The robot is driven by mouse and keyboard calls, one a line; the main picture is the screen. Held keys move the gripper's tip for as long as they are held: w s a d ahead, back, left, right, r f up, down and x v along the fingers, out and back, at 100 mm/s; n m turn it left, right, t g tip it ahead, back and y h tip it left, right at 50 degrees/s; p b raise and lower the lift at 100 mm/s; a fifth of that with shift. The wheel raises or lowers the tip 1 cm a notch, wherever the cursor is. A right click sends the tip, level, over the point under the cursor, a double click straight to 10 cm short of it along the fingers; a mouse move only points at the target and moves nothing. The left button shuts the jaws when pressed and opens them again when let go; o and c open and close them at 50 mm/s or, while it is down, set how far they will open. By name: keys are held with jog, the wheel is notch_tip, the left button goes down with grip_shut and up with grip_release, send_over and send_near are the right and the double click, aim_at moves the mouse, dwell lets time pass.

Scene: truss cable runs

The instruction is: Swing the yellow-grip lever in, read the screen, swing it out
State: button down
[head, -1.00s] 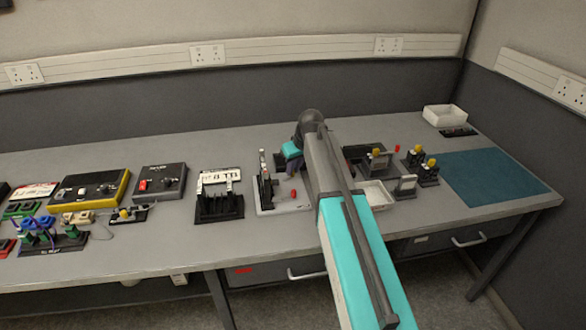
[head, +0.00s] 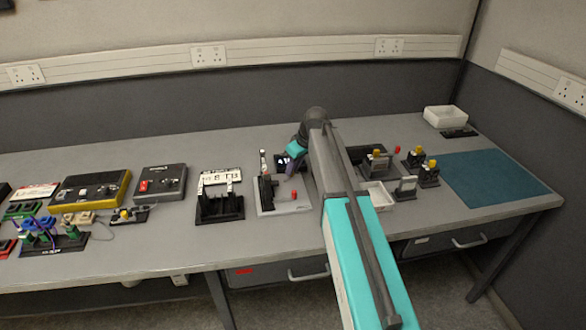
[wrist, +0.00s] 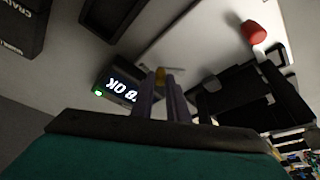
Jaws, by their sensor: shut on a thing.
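My gripper (wrist: 162,98) is shut on a small yellow grip (wrist: 160,75), of which only the tip shows between the fingers in the wrist view. The rest of the lever is hidden. A small dark screen (wrist: 119,86) beside the fingers is lit with white characters, upside down, which appear to include "OK"; a green light glows at its edge. In the head view the screen (head: 282,162) is a dark patch with light marks, left of my wrist. The grey fixture plate (head: 285,208) carries a black bracket (head: 268,190) and a red knob (head: 295,195).
The red knob (wrist: 253,32) also shows in the wrist view. A black stand with a white label plate (head: 220,179) is to the left. A teal mat (head: 500,180) lies clear at far right.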

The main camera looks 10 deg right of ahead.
jog(key=c, duration=1.7)
grip_release()
jog(key=shift+c, duration=0.2)
jog(key=shift+r, duration=0.1)
jog(key=b+v, duration=0.1)
jog(key=v, duration=1.2)
jog(key=shift+s+r, duration=0.15)
jog(key=shift+r, duration=0.15)
jog(key=shift+d, duration=0.1)
